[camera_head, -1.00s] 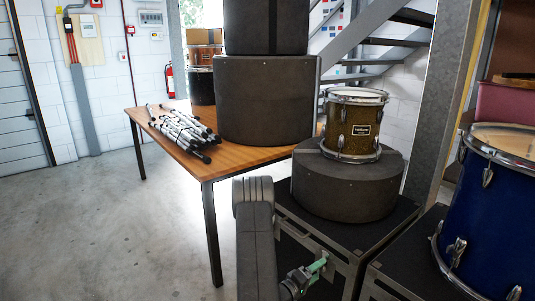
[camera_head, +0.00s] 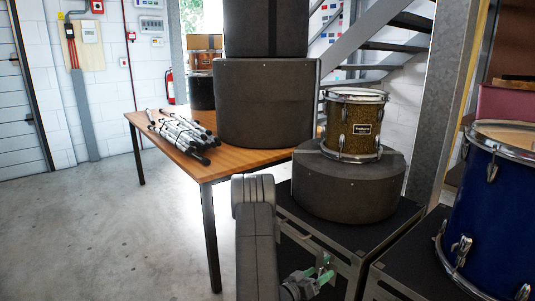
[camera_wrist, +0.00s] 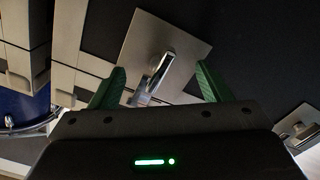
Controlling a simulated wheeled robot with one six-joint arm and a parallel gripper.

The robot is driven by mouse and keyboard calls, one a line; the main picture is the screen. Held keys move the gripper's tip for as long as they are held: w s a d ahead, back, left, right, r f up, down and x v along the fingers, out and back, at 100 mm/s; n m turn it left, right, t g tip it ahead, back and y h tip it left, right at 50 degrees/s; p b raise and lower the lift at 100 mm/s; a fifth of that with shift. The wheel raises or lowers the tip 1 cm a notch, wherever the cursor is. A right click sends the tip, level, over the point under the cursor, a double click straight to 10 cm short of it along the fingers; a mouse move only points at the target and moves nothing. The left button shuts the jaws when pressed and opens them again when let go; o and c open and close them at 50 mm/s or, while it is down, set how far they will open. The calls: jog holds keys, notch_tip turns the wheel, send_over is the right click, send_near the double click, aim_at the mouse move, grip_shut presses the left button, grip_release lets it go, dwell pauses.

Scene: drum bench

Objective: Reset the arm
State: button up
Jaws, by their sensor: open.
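My gripper (camera_head: 322,275) is low in the head view, in front of the side of a black flight case (camera_head: 345,240) with metal edging. In the wrist view my gripper (camera_wrist: 160,88) shows two green fingers spread wide apart. Between and beyond them is a metal plate with a latch or handle (camera_wrist: 155,76) on the dark case. Nothing shows held between the fingers. I cannot tell whether the fingers touch the latch.
A gold drum (camera_head: 351,127) stands on a round dark drum case (camera_head: 347,182) atop the flight case. A blue drum (camera_head: 494,220) is at the right. A wooden table (camera_head: 236,162) holds dark cases and metal stands (camera_head: 184,133). The floor at left (camera_head: 100,235) is clear.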

jog(key=m+b, duration=0.1)
jog(key=m, duration=0.4)
jog(key=shift+s+m+b, duration=0.1)
jog(key=shift+m+b, duration=0.2)
jog(key=shift+m, duration=0.1)
jog(key=shift+r, duration=0.15)
